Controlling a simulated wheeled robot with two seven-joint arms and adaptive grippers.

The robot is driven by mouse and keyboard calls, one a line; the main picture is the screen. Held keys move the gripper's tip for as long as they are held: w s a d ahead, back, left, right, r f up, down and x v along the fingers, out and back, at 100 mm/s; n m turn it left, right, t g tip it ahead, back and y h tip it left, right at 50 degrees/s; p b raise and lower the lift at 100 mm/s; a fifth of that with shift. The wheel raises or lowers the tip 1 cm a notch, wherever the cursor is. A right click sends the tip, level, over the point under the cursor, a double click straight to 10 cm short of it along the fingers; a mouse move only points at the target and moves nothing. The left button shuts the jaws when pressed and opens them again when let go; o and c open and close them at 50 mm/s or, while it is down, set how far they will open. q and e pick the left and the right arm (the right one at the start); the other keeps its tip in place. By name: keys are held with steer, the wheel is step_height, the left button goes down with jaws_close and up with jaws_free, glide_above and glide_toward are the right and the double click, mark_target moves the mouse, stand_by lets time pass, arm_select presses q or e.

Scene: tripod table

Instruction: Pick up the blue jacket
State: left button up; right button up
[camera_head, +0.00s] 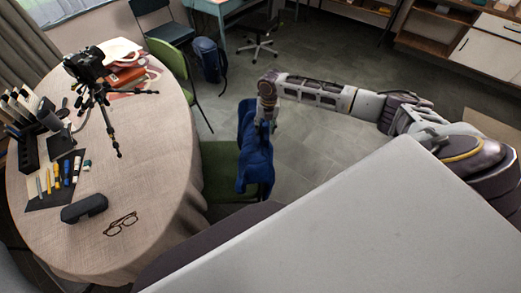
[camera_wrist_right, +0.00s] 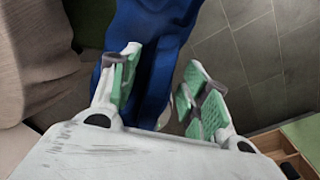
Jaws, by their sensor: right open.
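The blue jacket (camera_head: 255,155) hangs over the back of a green chair (camera_head: 219,170) at the right side of the round table. My right gripper (camera_head: 266,124) is at the jacket's upper part in the head view. In the right wrist view the right gripper (camera_wrist_right: 160,92) is open, its green-padded fingers apart. The jacket (camera_wrist_right: 150,45) shows just beyond and between the fingers, nearer the left one. I cannot tell whether a finger touches the cloth. My left gripper is not in view.
The round table (camera_head: 150,200) with a beige cloth holds a camera on a tripod (camera_head: 97,90), glasses (camera_head: 121,224), a dark case (camera_head: 84,208) and pens. A second green chair (camera_head: 172,62) and a blue backpack (camera_head: 207,60) stand behind. Grey floor (camera_head: 320,140) to the right is clear.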

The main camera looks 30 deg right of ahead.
steer(key=shift+f, duration=0.15)
steer(key=shift+c, duration=0.2)
jaws_close()
stand_by(0.5)
